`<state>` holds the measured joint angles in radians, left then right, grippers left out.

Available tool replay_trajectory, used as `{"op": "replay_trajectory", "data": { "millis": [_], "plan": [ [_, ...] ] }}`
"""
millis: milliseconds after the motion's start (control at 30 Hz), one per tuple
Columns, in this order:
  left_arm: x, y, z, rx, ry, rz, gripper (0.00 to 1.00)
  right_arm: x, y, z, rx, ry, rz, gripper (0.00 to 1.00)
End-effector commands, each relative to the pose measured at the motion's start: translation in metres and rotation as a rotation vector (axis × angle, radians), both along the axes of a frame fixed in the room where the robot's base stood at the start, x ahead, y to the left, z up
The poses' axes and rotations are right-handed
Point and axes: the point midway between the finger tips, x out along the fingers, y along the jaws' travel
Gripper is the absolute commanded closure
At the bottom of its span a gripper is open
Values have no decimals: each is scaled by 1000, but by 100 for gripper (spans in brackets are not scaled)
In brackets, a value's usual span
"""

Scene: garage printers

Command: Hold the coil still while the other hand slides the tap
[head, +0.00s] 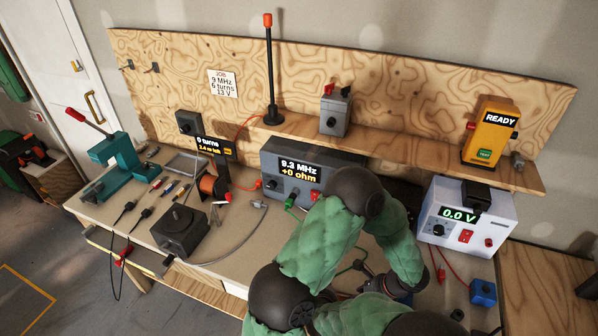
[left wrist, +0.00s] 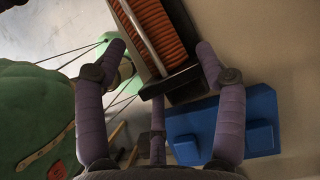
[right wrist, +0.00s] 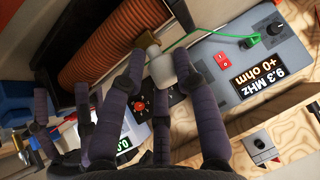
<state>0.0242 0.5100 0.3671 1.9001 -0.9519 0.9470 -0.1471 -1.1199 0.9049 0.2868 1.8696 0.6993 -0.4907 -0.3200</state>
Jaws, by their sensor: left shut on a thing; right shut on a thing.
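The coil (left wrist: 165,30), an orange-brown ribbed winding in a black frame with a pale rod alongside, shows in the left wrist view. My left gripper (left wrist: 160,70) is shut on its black end. In the right wrist view the coil (right wrist: 105,50) runs across the upper left. My right gripper (right wrist: 160,65) is shut on the tap's pale knob (right wrist: 162,70), beside a brass piece (right wrist: 147,45) at the coil's edge. The exact contact is partly hidden by the fingers. In the head view my green-sleeved arm covers most of the coil.
The grey meter (head: 268,160) reads 9.3 MHz and +0 ohm. The white supply (head: 500,225) reads 0.0 V. A yellow tester (head: 480,150) shows READY. A job note (head: 222,84) says 9 MHz, 6 turns, 13 V. A green lead (right wrist: 205,37) runs near my right fingers.

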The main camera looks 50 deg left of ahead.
Motion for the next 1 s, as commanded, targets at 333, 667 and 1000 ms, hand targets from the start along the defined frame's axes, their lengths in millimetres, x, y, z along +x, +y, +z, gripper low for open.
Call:
{"op": "replay_trajectory", "data": {
  "millis": [333, 667, 1000],
  "plan": [
    [-6, -2, -3, -2, 11, 11, 88, 10, 0, 9, 20, -14, -7, 52],
    [-5, -1, -3, -1, 12, 5, 88, 7, -3, 4, 9, -6, -3, 42],
    [-4, -1, -3, -1, 10, 2, 89, -3, -13, 16, 7, -6, 0, 42]
  ]
}}
